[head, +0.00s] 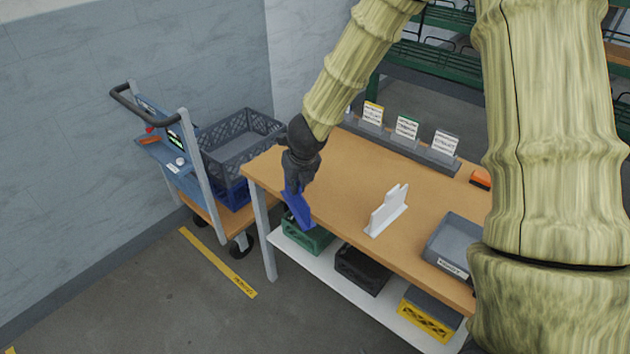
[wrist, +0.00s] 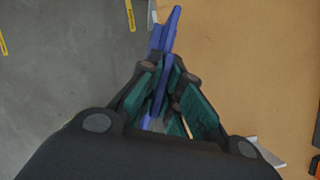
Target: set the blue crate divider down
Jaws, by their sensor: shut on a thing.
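The blue crate divider (head: 298,207) is a thin blue plate held in my gripper (head: 291,187) at the left front edge of the wooden table. In the wrist view my gripper (wrist: 172,100) has its green-padded fingers shut on the divider (wrist: 170,45), which runs up between them and sticks out past the fingertips. In the wrist view the divider lies over the line between table and floor. I cannot tell whether it touches the table edge.
On the table (head: 340,178) stand a white divider (head: 387,212), a grey bin (head: 455,245), a card rack (head: 405,145) and an orange item (head: 480,179). Green (head: 308,236), black (head: 361,268) and yellow (head: 427,318) crates sit on the lower shelf. A cart with stacked crates (head: 240,143) stands left.

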